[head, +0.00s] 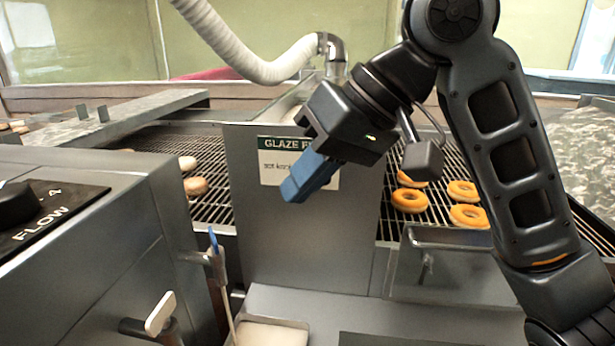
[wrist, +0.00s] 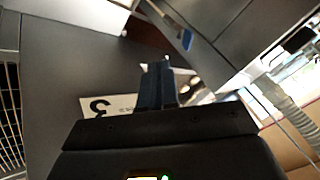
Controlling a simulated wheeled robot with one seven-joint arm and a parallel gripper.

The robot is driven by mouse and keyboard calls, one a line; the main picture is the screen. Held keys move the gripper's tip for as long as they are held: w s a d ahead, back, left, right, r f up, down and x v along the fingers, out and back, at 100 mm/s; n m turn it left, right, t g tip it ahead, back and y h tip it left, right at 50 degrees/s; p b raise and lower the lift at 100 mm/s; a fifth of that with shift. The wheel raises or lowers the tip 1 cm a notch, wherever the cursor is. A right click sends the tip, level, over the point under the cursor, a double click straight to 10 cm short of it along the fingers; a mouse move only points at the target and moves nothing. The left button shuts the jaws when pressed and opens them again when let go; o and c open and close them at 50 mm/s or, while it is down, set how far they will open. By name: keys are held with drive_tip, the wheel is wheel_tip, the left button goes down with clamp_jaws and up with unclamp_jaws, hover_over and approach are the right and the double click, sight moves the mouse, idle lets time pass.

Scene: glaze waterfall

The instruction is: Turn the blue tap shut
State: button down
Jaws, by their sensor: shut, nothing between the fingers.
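The blue tap (head: 213,240) is on the right side of the grey cabinet, left of centre in the head view. Its blue lever points up, and a thin pale stream runs down below its metal body. The blue lever also shows in the wrist view (wrist: 187,39), above and right of the fingertips. My gripper (head: 291,193) has blue fingers, is shut and empty, and hangs in front of the sign panel, right of and above the tap, apart from it. The fingers show in the wrist view (wrist: 156,70).
A white-handled tap (head: 160,314) sits lower left, near a shallow tray (head: 270,333) below. The flow-knob cabinet (head: 110,205) stands left. The "glaze" panel (head: 265,225) is behind my gripper. Doughnuts (head: 409,200) lie on the wire conveyor. Open space lies between my fingertips and the blue tap.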

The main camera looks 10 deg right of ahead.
sight(219, 249)
drive_tip(key=a+f, duration=0.5)
drive_tip(key=a, duration=0.2)
drive_tip(key=shift+a+f, duration=0.2)
drive_tip(key=shift+a, duration=0.2)
drive_tip(key=shift+w, duration=0.1)
